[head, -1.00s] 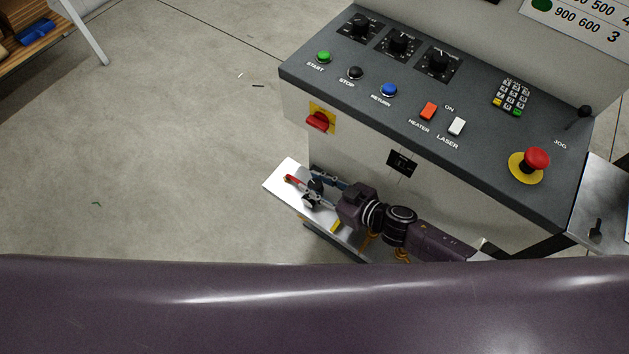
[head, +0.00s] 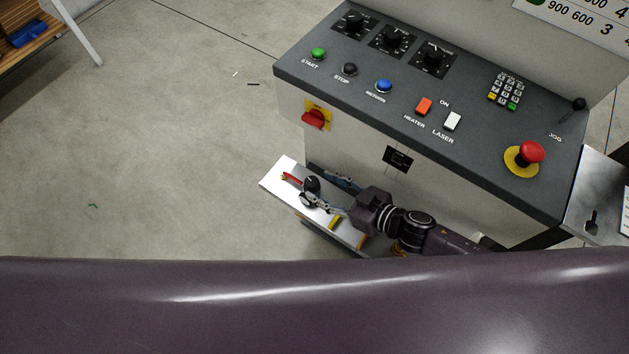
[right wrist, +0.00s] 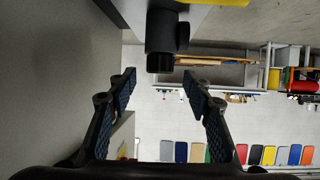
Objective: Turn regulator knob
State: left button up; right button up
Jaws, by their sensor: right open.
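A black regulator knob (head: 311,184) sits on the white shelf-like ledge (head: 283,174) at the front of the machine, beside a red-handled part (head: 291,177). In the right wrist view a black cylindrical part (right wrist: 161,45), apparently the knob, hangs below a pale surface. My right gripper (head: 319,186) is open, its fingers pointing left around the knob's sides in the head view. In the right wrist view its fingertips (right wrist: 157,78) are spread, with the black part ahead of the gap and no contact visible. My left gripper is not in view.
The console (head: 420,90) above carries dials, buttons, switches, a keypad and a red emergency stop (head: 531,152). A red rotary switch (head: 315,118) is on its front face. Bare floor (head: 150,160) lies to the left, with a wooden bench (head: 40,50) at far left.

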jog(key=v, duration=0.2)
jog(key=shift+s+d+r, duration=0.15)
jog(key=shift+s+d, duration=0.05)
dwell(0.5)
